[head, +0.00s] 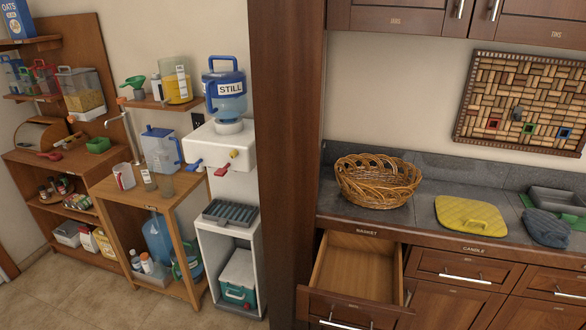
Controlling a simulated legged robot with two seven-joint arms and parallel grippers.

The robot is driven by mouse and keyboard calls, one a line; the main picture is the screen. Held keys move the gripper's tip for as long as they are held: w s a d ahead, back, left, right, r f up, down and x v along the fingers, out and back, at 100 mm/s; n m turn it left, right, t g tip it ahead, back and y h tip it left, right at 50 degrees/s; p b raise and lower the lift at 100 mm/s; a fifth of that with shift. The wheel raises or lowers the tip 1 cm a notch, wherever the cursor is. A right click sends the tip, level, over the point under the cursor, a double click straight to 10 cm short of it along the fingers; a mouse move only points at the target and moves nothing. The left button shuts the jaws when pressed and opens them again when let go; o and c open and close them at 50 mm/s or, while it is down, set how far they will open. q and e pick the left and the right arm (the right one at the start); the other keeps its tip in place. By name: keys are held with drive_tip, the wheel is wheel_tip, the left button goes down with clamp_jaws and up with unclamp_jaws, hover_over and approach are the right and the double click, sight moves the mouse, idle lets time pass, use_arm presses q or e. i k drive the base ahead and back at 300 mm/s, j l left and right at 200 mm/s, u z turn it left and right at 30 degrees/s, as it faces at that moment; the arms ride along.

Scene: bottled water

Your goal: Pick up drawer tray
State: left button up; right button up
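An open wooden drawer (350,268) is pulled out under the counter at the lower middle; the part of its inside that shows is bare. A dark grey slotted tray (230,213) lies on top of the low white stand, below the water dispenser. Another dark grey, shallow rectangular tray (557,198) sits on the counter at the right edge. I cannot tell which of these the task calls the drawer tray. Neither of my grippers is in view.
A wicker basket (378,181) stands on the counter (340,208) above the open drawer. A yellow pad (470,216) and a dark blue cloth item (546,228) lie to its right. A tall wooden panel (282,150) divides the counter from the dispenser (220,148) and crowded shelves.

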sight(554, 200)
drive_tip(key=z, duration=1.6)
drive_tip(key=i+l+u, duration=0.1)
drive_tip(key=u, duration=0.3)
drive_tip(key=i+l+u, duration=0.15)
drive_tip(key=u, duration=0.25)
drive_tip(key=i+l+u, duration=0.15)
drive_tip(key=u, duration=0.2)
